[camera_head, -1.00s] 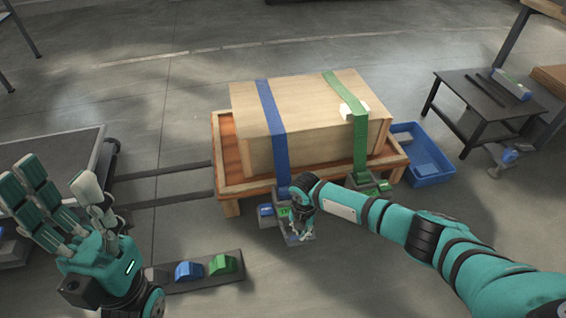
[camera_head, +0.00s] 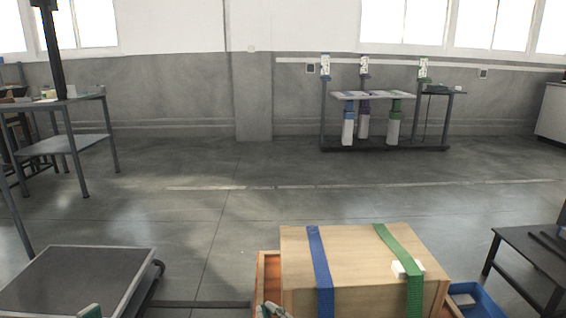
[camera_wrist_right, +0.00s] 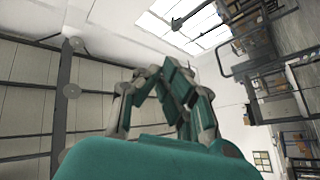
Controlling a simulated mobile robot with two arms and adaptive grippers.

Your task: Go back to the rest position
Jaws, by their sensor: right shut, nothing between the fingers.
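A wooden crate (camera_head: 355,266) with a blue strap (camera_head: 319,262) and a green strap (camera_head: 401,262) sits in an orange-brown wooden tray (camera_head: 268,277) at the bottom of the head view. Only the tips of my right gripper (camera_head: 270,311) show at the bottom edge, in front of the tray's left corner. In the right wrist view my right gripper (camera_wrist_right: 158,80) has its teal and grey fingers together, with nothing between them. A small teal and white tip of my left gripper (camera_head: 91,311) shows at the bottom left; its fingers are mostly out of frame.
A dark flat platform (camera_head: 80,280) stands at the lower left. A blue bin (camera_head: 478,303) and a black table (camera_head: 530,256) are at the lower right. A workbench (camera_head: 65,145) stands at the left, a rack (camera_head: 385,148) by the back wall. The middle floor is clear.

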